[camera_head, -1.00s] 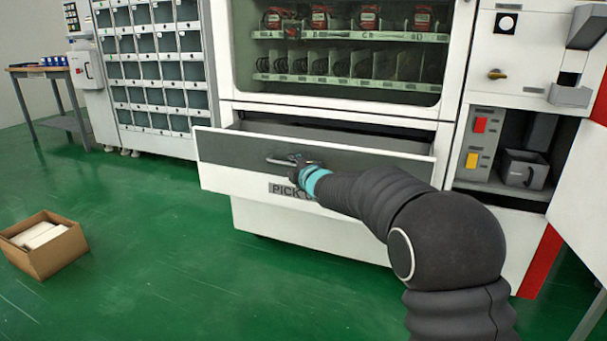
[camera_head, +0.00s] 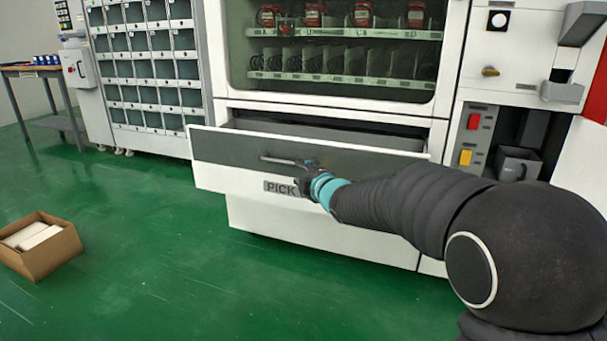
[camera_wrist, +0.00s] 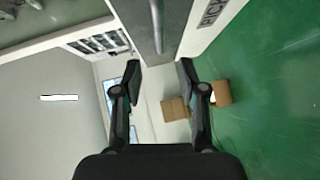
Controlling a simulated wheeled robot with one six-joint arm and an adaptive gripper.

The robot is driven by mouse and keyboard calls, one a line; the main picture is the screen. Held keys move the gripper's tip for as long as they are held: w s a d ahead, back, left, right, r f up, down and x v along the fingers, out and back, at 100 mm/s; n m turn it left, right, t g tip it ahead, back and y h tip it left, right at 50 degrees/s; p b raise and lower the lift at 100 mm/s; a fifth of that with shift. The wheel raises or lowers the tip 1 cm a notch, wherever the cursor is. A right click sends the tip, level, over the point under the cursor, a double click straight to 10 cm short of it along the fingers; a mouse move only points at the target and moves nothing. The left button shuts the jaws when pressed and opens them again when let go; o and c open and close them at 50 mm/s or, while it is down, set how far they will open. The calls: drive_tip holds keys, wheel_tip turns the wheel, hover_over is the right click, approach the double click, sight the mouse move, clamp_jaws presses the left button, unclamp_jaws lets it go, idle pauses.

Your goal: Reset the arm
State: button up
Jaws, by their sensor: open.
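My gripper (camera_head: 312,178) is at the front of the vending machine's pick-up drawer, close to the right part of its bar handle (camera_head: 278,160). The drawer (camera_head: 222,150) is pulled out, with its dark inside showing along the top. In the wrist view my gripper's two fingers (camera_wrist: 159,78) are spread apart with nothing between the tips. The handle (camera_wrist: 157,25) lies beyond the fingertips at the top of that view, on the drawer front.
A cardboard box (camera_head: 55,258) holding white items sits on the green floor at the left. A locker cabinet (camera_head: 150,90) and a small table (camera_head: 45,72) stand behind. An opening with a grey container (camera_head: 517,163) is at the right.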

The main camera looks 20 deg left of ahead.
drive_tip(key=s+d+f+m+g+h, duration=0.2)
drive_tip(key=d+f+m+h, duration=0.4)
drive_tip(key=f, duration=0.4)
drive_tip(key=s+d+f+m+g+h+p, duration=0.1)
drive_tip(key=s+d+f+m+g+h, duration=0.15)
drive_tip(key=s+d+m, duration=0.65)
drive_tip(key=s+d+r+m+g+h+p, duration=0.1)
drive_tip(key=s+d+r+m+p, duration=0.3)
drive_tip(key=s+d+r, duration=0.3)
drive_tip(key=s+d+r+m+g+h+p, duration=0.1)
drive_tip(key=s+d+r+m+p, duration=0.3)
drive_tip(key=s+d, duration=1.1)
drive_tip(key=s+r+m, duration=0.1)
drive_tip(key=s+r, duration=0.2)
drive_tip(key=s, duration=0.3)
drive_tip(key=shift+d+r+m, duration=0.3)
drive_tip(key=shift+d+r, duration=0.05)
drive_tip(key=shift+r, duration=0.05)
